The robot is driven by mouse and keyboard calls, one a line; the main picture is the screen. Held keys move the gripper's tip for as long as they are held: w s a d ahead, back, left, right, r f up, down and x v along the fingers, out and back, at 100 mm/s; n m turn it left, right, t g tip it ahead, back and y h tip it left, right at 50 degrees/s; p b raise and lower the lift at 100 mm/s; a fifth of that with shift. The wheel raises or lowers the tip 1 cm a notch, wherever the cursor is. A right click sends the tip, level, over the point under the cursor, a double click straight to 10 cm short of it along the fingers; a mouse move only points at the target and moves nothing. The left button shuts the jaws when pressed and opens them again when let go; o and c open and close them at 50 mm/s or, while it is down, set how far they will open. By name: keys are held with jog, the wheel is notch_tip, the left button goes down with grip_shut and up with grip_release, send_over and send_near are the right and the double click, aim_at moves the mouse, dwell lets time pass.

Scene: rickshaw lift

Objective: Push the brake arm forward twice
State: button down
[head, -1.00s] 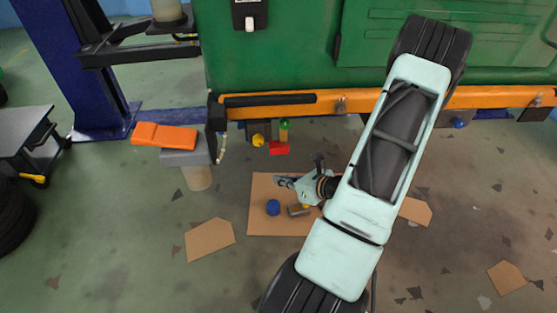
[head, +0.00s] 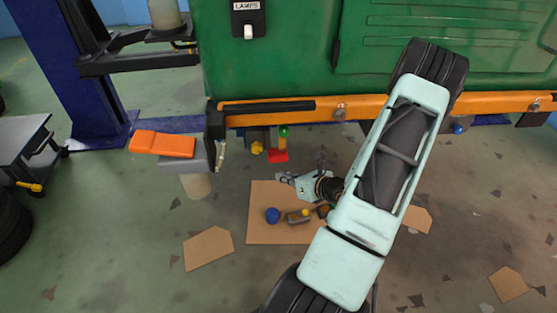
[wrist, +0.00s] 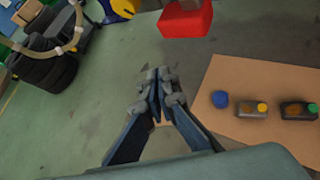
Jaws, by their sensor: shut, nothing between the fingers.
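What looks like the brake arm (head: 283,143) hangs below the orange bumper of the green vehicle. It has a green top, an orange stem and a red block (head: 278,156) at its lower end. The red block also shows at the top of the wrist view (wrist: 186,20). My gripper (head: 285,178) is just below and in front of the red block in the head view, apart from it. In the wrist view my gripper (wrist: 158,76) has its fingers together and empty, with the red block ahead and to the right.
A yellow part (head: 257,148) hangs left of the red block. A cardboard sheet (head: 262,198) with a blue cap (head: 272,215) and small bottles lies on the floor below. An orange pad (head: 162,144) on a support and a blue lift post (head: 75,75) stand left.

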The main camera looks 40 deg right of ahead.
aim_at(284, 157)
jog(key=shift+w+d+f, duration=0.1)
jog(key=shift+w+d, duration=0.5)
jog(key=shift+w, duration=0.35)
jog(key=shift+w+d, duration=0.55)
jog(key=shift+w, duration=0.35)
jog(key=shift+w+d, duration=0.2)
jog(key=shift+w, duration=0.15)
jog(key=shift+w+d+b, duration=0.15)
jog(key=shift+w+d, duration=0.3)
jog(key=shift+w, duration=0.25)
jog(key=shift+w+d+b, duration=0.1)
jog(key=shift+w+d, duration=0.3)
jog(key=shift+w, duration=0.35)
jog(key=shift+w+d+b, duration=0.15)
jog(key=shift+w+d, duration=0.3)
jog(key=shift+w, duration=0.25)
dwell(2.4)
jog(key=shift+s, duration=0.15)
dwell(0.3)
jog(key=shift+s+a, duration=0.5)
jog(key=shift+s, duration=0.3)
jog(key=shift+s+a, duration=0.5)
jog(key=shift+s, duration=0.3)
jog(key=shift+s+a, duration=0.5)
jog(key=shift+s, duration=0.3)
